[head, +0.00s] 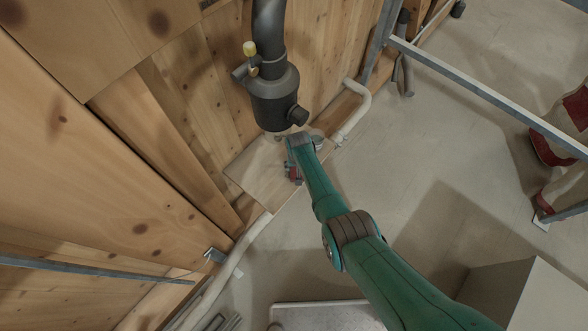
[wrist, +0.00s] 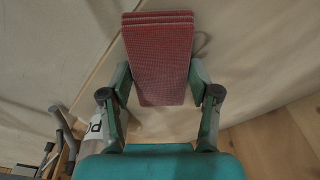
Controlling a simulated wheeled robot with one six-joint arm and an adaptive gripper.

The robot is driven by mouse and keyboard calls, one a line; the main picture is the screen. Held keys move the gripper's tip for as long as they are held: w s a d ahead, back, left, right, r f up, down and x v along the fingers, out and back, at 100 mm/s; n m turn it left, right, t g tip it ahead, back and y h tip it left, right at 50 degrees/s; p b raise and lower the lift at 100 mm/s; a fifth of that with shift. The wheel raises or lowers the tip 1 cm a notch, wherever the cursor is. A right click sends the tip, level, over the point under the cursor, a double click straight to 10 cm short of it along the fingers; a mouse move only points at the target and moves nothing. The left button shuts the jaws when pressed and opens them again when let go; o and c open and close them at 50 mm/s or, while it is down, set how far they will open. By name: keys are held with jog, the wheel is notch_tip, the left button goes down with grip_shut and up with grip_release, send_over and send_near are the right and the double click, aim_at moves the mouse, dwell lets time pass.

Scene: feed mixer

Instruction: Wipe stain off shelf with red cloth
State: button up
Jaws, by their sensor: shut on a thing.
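My gripper (wrist: 160,82) is shut on the red cloth (wrist: 158,50), a folded, layered pad held between its two fingers. In the head view my gripper (head: 293,168) is small and partly hidden by my green arm, with a bit of red showing at its end. It is over or beside the right part of the pale wooden shelf (head: 252,172), low against the plank wall. I cannot tell whether the cloth touches the shelf. No stain can be made out clearly; part of the shelf is behind my arm and the dark pipe fitting.
A dark pipe with a valve (head: 275,95) hangs close above the shelf. A pale pipe (head: 352,112) runs beside it. A metal rail (head: 480,90) crosses the upper right, with red-and-white sacks (head: 555,150) beyond. A pale box (head: 540,300) stands lower right. Floor to the right is mostly clear.

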aim_at(290, 175)
jog(key=shift+w+d+f, duration=0.15)
jog(key=shift+w+d, duration=1.15)
jog(key=shift+d, duration=0.05)
jog(key=shift+s+a, duration=1.15)
jog(key=shift+s, duration=0.05)
jog(key=shift+s+a, duration=1.55)
jog(key=shift+s, duration=0.25)
jog(key=shift+s+a, duration=0.7)
jog(key=shift+s, duration=0.05)
jog(key=shift+w+r, duration=0.1)
jog(key=shift+r, duration=3.1)
